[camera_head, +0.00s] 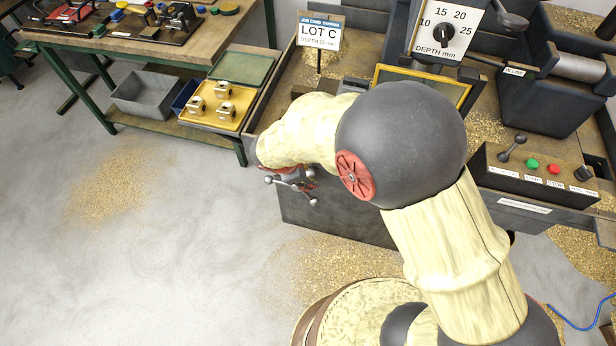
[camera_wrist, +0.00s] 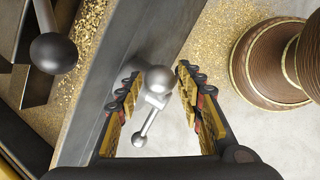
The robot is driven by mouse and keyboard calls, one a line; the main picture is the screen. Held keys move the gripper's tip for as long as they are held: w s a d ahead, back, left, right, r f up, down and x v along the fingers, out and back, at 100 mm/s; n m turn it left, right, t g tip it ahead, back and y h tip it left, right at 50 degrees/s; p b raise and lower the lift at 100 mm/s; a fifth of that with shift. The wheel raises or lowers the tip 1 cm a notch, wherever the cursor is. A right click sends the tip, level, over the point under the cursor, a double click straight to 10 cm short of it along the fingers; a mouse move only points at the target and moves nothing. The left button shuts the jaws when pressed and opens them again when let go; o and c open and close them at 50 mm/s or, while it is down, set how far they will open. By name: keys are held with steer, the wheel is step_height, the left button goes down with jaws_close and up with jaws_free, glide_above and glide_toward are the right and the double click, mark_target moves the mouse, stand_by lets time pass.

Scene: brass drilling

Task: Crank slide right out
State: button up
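The crank (camera_head: 305,190) is a silver handle with ball-ended arms on the front of the machine bench, below my forearm. In the wrist view the crank (camera_wrist: 155,82) shows a large pale ball nearest the camera and a thin arm ending in a smaller ball lower down. My gripper (camera_wrist: 157,74) is open, with one finger on each side of the large ball. Small gaps seem to show beside the ball; I cannot tell whether either finger touches it. In the head view my arm hides most of the gripper, and I cannot make out the slide.
A dark ball-ended lever (camera_wrist: 53,53) stands left of my gripper in the wrist view. A yellow-framed guard (camera_head: 465,92) and a control box (camera_head: 520,180) with green and red buttons are on the machine. A yellow tray (camera_head: 212,117) holds brass parts. The floor at left is open.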

steer(key=c, duration=0.3)
jaws_close()
stand_by(0.7)
